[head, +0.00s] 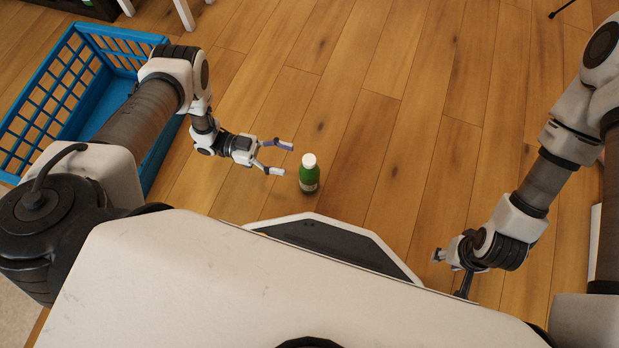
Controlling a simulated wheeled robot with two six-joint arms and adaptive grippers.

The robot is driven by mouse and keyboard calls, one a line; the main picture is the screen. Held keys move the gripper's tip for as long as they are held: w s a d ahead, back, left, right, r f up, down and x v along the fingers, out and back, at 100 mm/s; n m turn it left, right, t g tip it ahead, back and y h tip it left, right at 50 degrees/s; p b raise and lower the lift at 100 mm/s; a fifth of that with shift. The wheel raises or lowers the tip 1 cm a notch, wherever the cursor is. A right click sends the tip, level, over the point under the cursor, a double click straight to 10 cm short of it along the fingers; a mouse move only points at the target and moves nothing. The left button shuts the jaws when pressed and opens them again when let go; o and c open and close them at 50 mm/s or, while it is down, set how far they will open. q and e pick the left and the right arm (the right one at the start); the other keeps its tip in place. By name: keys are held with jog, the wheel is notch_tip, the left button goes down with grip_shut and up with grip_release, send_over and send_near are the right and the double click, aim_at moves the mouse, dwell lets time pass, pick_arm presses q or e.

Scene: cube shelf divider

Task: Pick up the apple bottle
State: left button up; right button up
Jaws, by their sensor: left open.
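A green bottle with a white cap (309,174) stands upright on the wooden floor, just in front of my base. Its label is too small to read, so I cannot tell if it is the apple one. My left gripper (286,159) is open, its two fingers pointing right toward the bottle. A small gap seems to lie between the fingertips and the bottle, and nothing is between the fingers. My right gripper (452,272) is low at the right, partly hidden by its own wrist; its fingers are not clear.
A blue plastic basket (60,75) with lattice walls stands at the left, behind my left arm. White legs of some furniture (184,14) show at the top left. The wooden floor (420,110) is clear in the middle and beyond the bottle.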

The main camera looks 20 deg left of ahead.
aim_at(309, 163)
pick_arm(q)
jog(key=d, duration=0.2)
jog(key=d+b, duration=0.1)
jog(key=d, duration=0.2)
jog(key=d+b, duration=0.1)
jog(key=d, duration=0.1)
jog(key=shift+w+d+r, duration=0.2)
jog(key=shift+w+d, duration=0.1)
jog(key=shift+w, duration=0.05)
grip_shut()
